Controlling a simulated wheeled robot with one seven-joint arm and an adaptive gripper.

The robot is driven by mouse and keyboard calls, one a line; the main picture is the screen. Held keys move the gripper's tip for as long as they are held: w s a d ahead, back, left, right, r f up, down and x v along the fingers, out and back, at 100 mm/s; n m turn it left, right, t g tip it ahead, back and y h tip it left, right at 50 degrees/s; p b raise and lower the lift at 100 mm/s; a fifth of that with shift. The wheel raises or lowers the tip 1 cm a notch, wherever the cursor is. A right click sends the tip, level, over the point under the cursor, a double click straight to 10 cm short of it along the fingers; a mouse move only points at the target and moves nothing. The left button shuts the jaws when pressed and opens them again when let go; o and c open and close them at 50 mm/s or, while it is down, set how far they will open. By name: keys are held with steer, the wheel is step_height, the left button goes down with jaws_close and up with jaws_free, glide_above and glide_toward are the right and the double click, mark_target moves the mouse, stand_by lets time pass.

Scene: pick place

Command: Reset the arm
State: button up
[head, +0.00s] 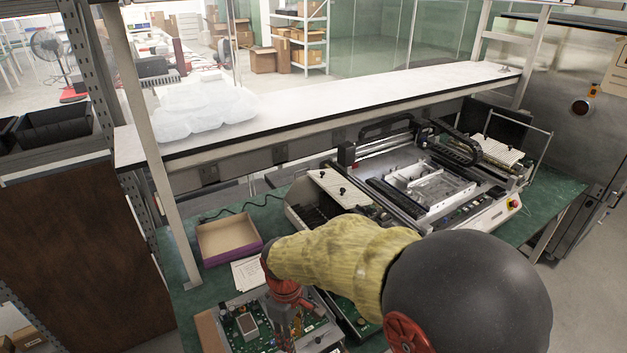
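My arm comes in from the lower right, with a dark rounded link, a yellow sleeve and red joint parts. Its end, with my gripper (284,318), hangs over the circuit boards at the bottom of the view. The fingertips are not clear, so I cannot tell whether it is open or shut, or whether it holds anything. A green circuit board (247,325) lies beneath and beside it, partly covered by the arm.
A green workbench (186,298) carries an open cardboard box (228,238), white papers (247,273) and a large machine (430,185). A white shelf (350,105) with a clear plastic package (205,108) spans above. A metal post (160,180) stands left of the box.

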steer(key=s+d+r+m+t+b, duration=0.2)
steer(key=s+d+r+m, duration=0.4)
steer(key=d, duration=0.6)
steer(key=s+d+r+m+t+b, duration=0.2)
steer(key=s+d+r+m+t, duration=0.2)
steer(key=d+r, duration=0.7)
steer(key=s+d+m, duration=0.1)
steer(key=s+m, duration=0.1)
steer(key=s, duration=0.2)
steer(key=shift+r, duration=0.15)
